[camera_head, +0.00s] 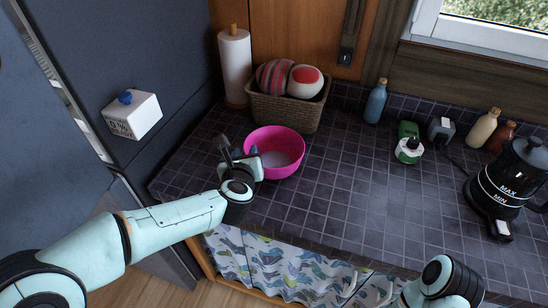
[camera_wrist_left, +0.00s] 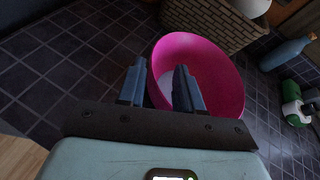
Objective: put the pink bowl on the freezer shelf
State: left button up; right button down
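The pink bowl (camera_head: 287,141) stands upright on the dark tiled counter; it also shows in the left wrist view (camera_wrist_left: 222,75). My left gripper (camera_head: 238,150) is at the bowl's left rim. In the left wrist view the two fingers (camera_wrist_left: 160,85) are apart, one outside the bowl and one over its inside, with the rim between them. No grip on the rim shows. Part of my right arm shows at the bottom right, but its fingers do not. A dark fridge-like cabinet (camera_head: 140,50) stands at the left; no freezer shelf can be made out.
A wicker basket (camera_head: 292,113) and a paper roll (camera_head: 235,67) stand behind the bowl. A white carton (camera_head: 133,115) is by the dark cabinet. A blue bottle (camera_head: 376,102), a green-and-white dispenser (camera_head: 409,150) and a black kettle (camera_head: 507,183) stand right. The counter's middle is clear.

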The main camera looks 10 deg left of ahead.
pick_arm(q)
jog(key=x, duration=0.4)
jog(key=shift+w+a+f+p, duration=0.25)
jog(key=shift+f+p, duration=0.1)
jog(key=shift+s, duration=0.1)
grip_shut()
jog(key=shift+d+f, duration=0.1)
dwell(0.9)
